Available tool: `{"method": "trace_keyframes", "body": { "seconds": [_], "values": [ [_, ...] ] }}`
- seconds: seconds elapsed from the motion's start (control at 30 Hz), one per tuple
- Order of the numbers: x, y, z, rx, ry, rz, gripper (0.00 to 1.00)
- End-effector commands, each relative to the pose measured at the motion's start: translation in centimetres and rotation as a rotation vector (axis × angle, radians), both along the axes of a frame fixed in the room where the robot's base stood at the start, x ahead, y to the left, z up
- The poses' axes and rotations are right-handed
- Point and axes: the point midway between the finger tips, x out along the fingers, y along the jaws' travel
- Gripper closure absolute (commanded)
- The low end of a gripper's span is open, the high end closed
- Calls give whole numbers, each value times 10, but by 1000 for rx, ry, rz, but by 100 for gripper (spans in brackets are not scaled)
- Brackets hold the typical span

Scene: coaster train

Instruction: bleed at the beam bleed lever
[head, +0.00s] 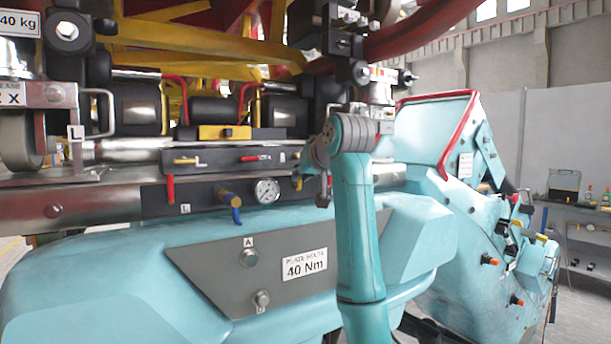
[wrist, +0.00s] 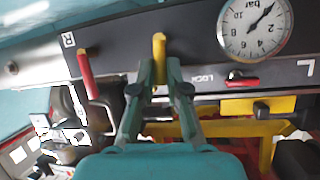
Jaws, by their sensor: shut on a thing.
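My gripper (wrist: 159,68) is shut on a yellow lever (wrist: 159,46) that stands out from a dark panel in the wrist view. One fingertip lies on each side of the lever. A red lever (wrist: 86,72) is to its left, beside an R label. A round pressure gauge (wrist: 254,26) marked in bar is to the right, its needle pointing up and right. In the head view my arm stands in front of the rail and hides much of the gripper and what it holds. No label naming the held lever is readable.
A small red handle (wrist: 228,82) by the word LOCK is right of my gripper. The teal body has a grey plate (head: 215,275). A red hoop (head: 440,95) rises on the right.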

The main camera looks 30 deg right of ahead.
Motion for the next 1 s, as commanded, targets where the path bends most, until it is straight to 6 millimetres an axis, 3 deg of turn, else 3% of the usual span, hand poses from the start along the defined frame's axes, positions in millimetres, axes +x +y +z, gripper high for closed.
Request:
{"method": "trace_keyframes", "body": {
  "seconds": [0.3, 0.83, 0.87, 0.9, 0.93, 1.0],
  "values": [
    [0, 5, -1, -110, -2, 1, 100],
    [0, 5, -1, -130, -3, 0, 100],
    [0, 5, -1, -130, -3, 0, 79],
    [0, 5, -1, -130, -3, 0, 69],
    [0, 5, -1, -130, -3, 0, 61],
    [0, 5, -1, -129, -3, 0, 61]
  ]
}}
